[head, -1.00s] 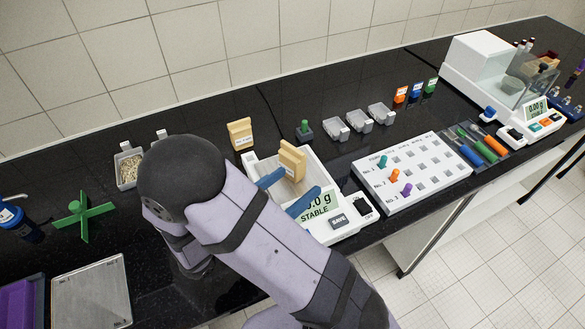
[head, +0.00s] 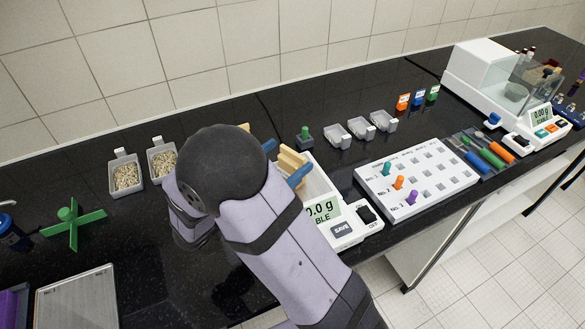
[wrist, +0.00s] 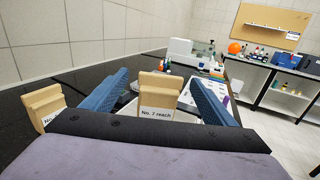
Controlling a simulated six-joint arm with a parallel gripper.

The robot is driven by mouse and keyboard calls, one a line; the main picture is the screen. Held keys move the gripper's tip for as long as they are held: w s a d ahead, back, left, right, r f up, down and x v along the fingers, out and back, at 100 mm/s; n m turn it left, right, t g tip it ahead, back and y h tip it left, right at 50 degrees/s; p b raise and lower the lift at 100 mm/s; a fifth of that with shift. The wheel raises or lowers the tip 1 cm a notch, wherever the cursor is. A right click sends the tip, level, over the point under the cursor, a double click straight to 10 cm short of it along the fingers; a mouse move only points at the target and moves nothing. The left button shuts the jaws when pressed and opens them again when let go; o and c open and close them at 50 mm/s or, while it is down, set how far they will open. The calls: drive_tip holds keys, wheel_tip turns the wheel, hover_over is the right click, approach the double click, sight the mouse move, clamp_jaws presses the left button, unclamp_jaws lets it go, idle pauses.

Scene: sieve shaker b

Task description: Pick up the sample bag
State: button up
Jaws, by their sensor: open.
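A tan paper sample bag (head: 291,160) stands upright at the white balance (head: 342,228), whose display shows 0.0 g. In the wrist view this bag (wrist: 158,92), labelled "No. 7 reach", stands between the two blue fingers. My gripper (head: 284,161) is open, with one finger on each side of the bag. A gap shows on both sides in the wrist view. A second tan bag (wrist: 44,104) stands outside the left finger. In the head view it is mostly hidden behind my arm. The bag's lower part is hidden.
Two grey trays of grain (head: 127,176) and a green cross-shaped stand (head: 72,224) are at the left. A white peg board (head: 417,180) lies to the right.

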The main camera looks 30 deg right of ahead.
drive_tip(key=shift+f+p+x, duration=0.15)
drive_tip(key=shift+p+x, duration=0.6)
drive_tip(key=shift+x, duration=1)
drive_tip(key=shift+f+p+x, duration=0.15)
drive_tip(key=shift+p+x, duration=0.6)
drive_tip(key=shift+x, duration=1.05)
drive_tip(key=shift+s, duration=0.15)
drive_tip(key=shift+c, duration=0.6)
drive_tip(key=c, duration=1.2)
drive_tip(key=shift+r, duration=0.15)
drive_tip(key=shift+r+b, duration=0.75)
drive_tip(key=shift+r, duration=4.15)
